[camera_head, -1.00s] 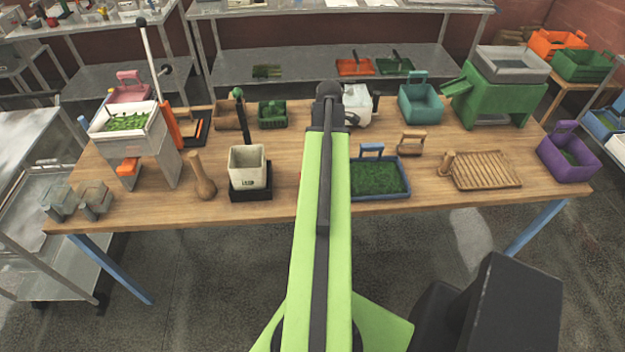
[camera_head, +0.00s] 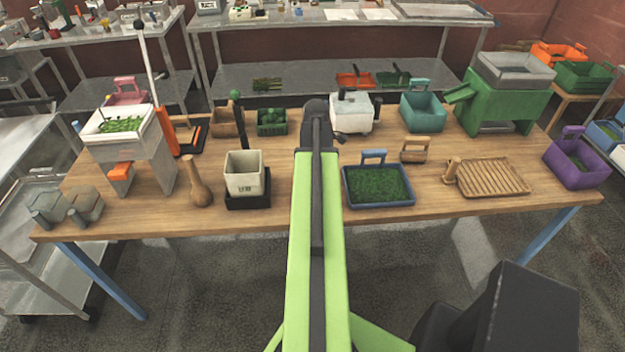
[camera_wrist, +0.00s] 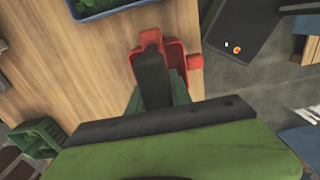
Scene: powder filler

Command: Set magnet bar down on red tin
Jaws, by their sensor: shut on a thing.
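The red tin (camera_wrist: 175,58) is near the table edge in the wrist view. My gripper (camera_wrist: 157,93) has green fingers shut on the dark magnet bar (camera_wrist: 152,73), which overlaps the left part of the tin in the picture. I cannot tell whether the bar touches the tin. In the head view, my green arm hides the gripper, the bar and the tin.
A blue tray of green material (camera_head: 378,185) lies right of my arm; a white cup on a black base (camera_head: 244,172) stands left. A white box (camera_head: 351,112) is behind. A red block (camera_wrist: 194,61) adjoins the tin's right side. Floor shows beyond the table edge.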

